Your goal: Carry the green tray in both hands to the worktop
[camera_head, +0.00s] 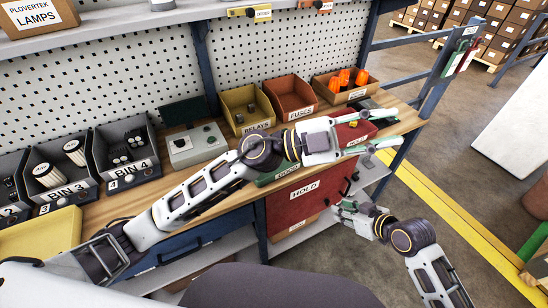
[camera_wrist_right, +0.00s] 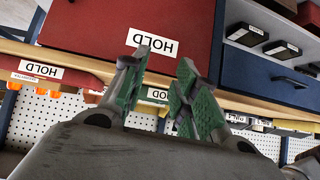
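A green tray-like thing labelled GOOD (camera_head: 277,174) lies at the worktop's front edge, partly hidden under my left arm. In the right wrist view its green front (camera_wrist_right: 143,121) shows between the fingers, upside down. Another green surface (camera_head: 534,243) shows at the right edge; I cannot tell whether it is a tray. The wooden worktop (camera_head: 118,205) runs along the perforated panel. My left gripper (camera_head: 398,127) is open and empty above the worktop's right end. My right gripper (camera_head: 342,212) is open and empty in front of the red HOLD front, below the worktop; it also shows in the wrist view (camera_wrist_right: 163,65).
A red HOLD tray (camera_head: 353,133) stands near my left gripper. Bins (camera_head: 62,170) and a grey switch box (camera_head: 196,146) line the back left. Relay and fuse boxes (camera_head: 290,97) stand further right. A red HOLD front (camera_head: 300,208) is below the worktop.

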